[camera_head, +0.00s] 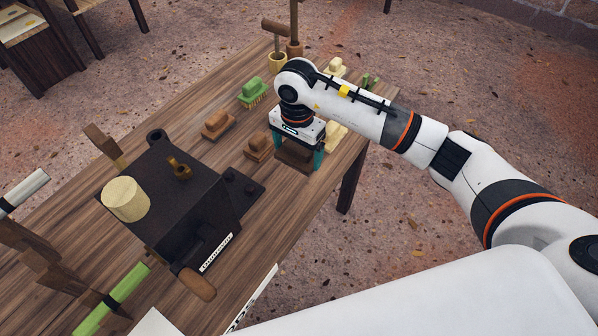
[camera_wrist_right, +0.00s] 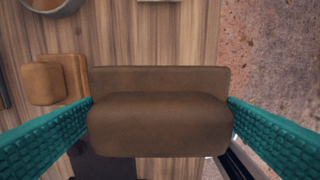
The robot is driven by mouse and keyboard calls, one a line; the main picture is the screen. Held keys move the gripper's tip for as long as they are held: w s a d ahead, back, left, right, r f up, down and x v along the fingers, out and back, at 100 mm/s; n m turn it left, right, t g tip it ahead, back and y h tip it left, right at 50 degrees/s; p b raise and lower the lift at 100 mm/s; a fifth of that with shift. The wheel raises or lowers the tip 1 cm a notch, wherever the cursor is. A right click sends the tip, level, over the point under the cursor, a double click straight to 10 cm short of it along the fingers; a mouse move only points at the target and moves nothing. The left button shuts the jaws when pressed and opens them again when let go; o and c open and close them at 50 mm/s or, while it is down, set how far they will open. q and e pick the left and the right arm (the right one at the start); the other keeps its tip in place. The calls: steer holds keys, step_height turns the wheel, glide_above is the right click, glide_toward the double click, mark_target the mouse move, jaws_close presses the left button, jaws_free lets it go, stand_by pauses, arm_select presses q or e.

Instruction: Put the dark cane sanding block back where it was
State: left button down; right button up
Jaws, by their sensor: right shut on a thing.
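My right gripper (camera_head: 297,152) is over the right side of the wooden table, pointing down. Its teal fingers are shut on a dark brown sanding block (camera_head: 294,157), one finger at each end. In the right wrist view the block (camera_wrist_right: 160,122) fills the middle between the fingers, with a broad flat base and a rounded top. The block is level and low over the table; I cannot tell if it touches the wood. My left gripper is in neither view.
A smaller brown block (camera_head: 258,148) lies just left of the held one, another (camera_head: 218,124) further left. A green brush (camera_head: 253,92) and cream blocks (camera_head: 335,133) are nearby. A black machine (camera_head: 190,210) stands front left. The table's right edge is close.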

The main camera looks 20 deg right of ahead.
mark_target(298, 161)
step_height(298, 161, down, 4)
steer(key=shift+w+d+r, duration=0.1)
steer(key=shift+r, duration=0.05)
steer(key=shift+f+p, duration=0.3)
step_height(298, 161, down, 3)
steer(key=shift+f+p, duration=0.1)
steer(key=shift+p, duration=0.2)
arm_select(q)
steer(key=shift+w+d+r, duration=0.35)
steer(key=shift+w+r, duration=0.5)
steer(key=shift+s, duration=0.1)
arm_select(e)
steer(key=shift+f, duration=0.2)
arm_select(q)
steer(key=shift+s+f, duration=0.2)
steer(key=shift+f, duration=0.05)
arm_select(e)
steer(key=o, duration=0.6)
